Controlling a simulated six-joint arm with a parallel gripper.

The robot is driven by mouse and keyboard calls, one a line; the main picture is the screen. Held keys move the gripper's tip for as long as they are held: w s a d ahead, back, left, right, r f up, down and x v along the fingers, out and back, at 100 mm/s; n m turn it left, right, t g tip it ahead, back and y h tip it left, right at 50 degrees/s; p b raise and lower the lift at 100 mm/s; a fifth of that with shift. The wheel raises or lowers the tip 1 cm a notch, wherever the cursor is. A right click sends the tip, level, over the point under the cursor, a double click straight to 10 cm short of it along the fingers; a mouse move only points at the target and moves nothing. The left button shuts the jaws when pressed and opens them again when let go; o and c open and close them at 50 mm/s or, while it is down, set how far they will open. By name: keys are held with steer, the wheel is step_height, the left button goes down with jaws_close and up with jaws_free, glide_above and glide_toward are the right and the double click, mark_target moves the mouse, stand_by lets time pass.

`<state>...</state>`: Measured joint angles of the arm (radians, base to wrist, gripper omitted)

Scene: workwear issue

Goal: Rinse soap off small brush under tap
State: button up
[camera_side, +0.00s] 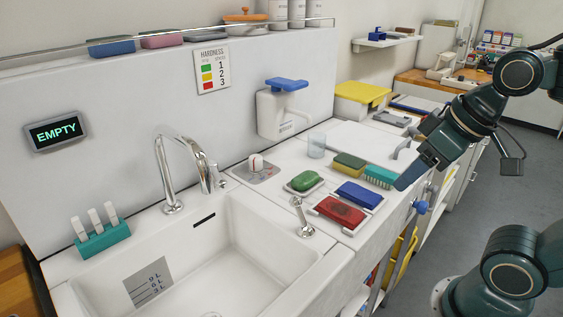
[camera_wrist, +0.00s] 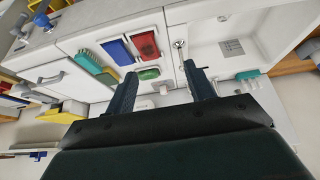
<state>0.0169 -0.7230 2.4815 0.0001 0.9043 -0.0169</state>
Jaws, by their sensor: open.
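A small teal brush with pale bristles (camera_side: 379,177) lies on the counter, right of a green-and-yellow sponge (camera_side: 349,162). It also shows at the upper left in the wrist view (camera_wrist: 86,61). I cannot tell whether it has soap on it. The curved chrome tap (camera_side: 180,160) stands behind the white sink (camera_side: 270,230); no water shows from it. My gripper (camera_side: 402,186) is above the counter's right front edge, near the brush in the side view. In the wrist view my gripper (camera_wrist: 160,69) is open, its fingers apart with nothing between them.
Green soap (camera_side: 304,181) sits in a dish beside blue (camera_side: 360,194) and red (camera_side: 341,211) pads. A short chrome fitting (camera_side: 303,220) stands at the sink's right rim. A dispenser (camera_side: 283,112) hangs on the back wall. The sink is empty; a display (camera_side: 56,131) reads EMPTY.

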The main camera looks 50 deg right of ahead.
steer(key=shift+s+a+f, duration=0.1)
steer(key=shift+s+a, duration=0.05)
steer(key=shift+s, duration=0.15)
steer(key=shift+w, duration=0.2)
steer(key=c, duration=0.8)
steer(key=w+a+r+n, duration=0.1)
steer(key=w+r, duration=0.1)
steer(key=w, duration=0.2)
steer(key=w+a+r+n+y, duration=0.1)
steer(key=w+a+r, duration=0.1)
steer(key=w+r, duration=0.1)
steer(key=w+a+r+n, duration=0.1)
steer(key=w+a+r, duration=0.1)
steer(key=w, duration=0.2)
steer(key=shift+w+r+g+y, duration=0.3)
steer(key=shift+y, duration=0.1)
jaws_close()
steer(key=w+a+r+n+g+y, duration=0.15)
steer(key=w+a+n, duration=0.25)
steer(key=w, duration=0.9)
steer(key=w+a+f+n+g, duration=0.1)
steer(key=w+a+f+n, duration=0.1)
steer(key=w+f, duration=0.5)
steer(key=w+a+f+n+g, duration=0.1)
steer(key=w+f+n, duration=0.4)
steer(key=w, duration=0.5)
steer(key=shift+w+a+f, duration=0.35)
steer(key=shift+a+f, duration=0.1)
steer(key=shift+f, duration=0.45)
